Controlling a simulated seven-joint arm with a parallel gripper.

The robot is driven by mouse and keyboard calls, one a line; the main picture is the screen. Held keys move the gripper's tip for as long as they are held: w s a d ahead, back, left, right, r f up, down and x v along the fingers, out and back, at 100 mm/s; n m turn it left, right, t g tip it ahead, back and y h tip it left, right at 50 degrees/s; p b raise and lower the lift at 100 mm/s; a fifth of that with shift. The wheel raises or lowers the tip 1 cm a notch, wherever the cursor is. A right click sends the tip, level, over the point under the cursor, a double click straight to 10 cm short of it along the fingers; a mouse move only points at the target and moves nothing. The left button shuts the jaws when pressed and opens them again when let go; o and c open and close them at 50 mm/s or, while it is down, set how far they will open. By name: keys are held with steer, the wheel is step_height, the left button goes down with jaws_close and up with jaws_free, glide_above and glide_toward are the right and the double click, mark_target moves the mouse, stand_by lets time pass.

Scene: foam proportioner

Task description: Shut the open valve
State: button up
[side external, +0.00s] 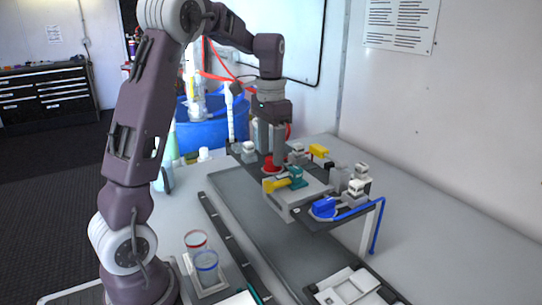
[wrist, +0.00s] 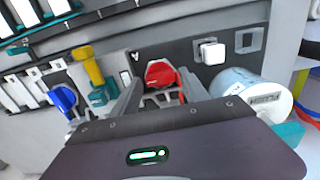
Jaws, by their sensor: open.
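My gripper (side external: 277,160) points down over the valve panel (side external: 345,210), its fingers open. In the wrist view, my gripper (wrist: 160,95) has one finger on each side of the red valve knob (wrist: 160,73), which also shows low beside the fingers in the side view (side external: 268,163). I cannot tell whether the fingers touch it. A yellow handle (side external: 275,185) sticks out sideways from a teal valve body (side external: 295,177); it also shows in the wrist view (wrist: 86,66). A blue valve knob (side external: 323,207) sits at the panel's near end, and at left in the wrist view (wrist: 63,98).
A second yellow part (side external: 319,150) and several white-capped fittings stand on the panel. A blue hose (side external: 358,211) bends down at its near end. A white labelled cylinder (wrist: 250,92) is close right of my gripper.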

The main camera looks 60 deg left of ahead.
steer(key=shift+f, duration=0.95)
steer(key=shift+c, duration=0.4)
steer(key=c, duration=1)
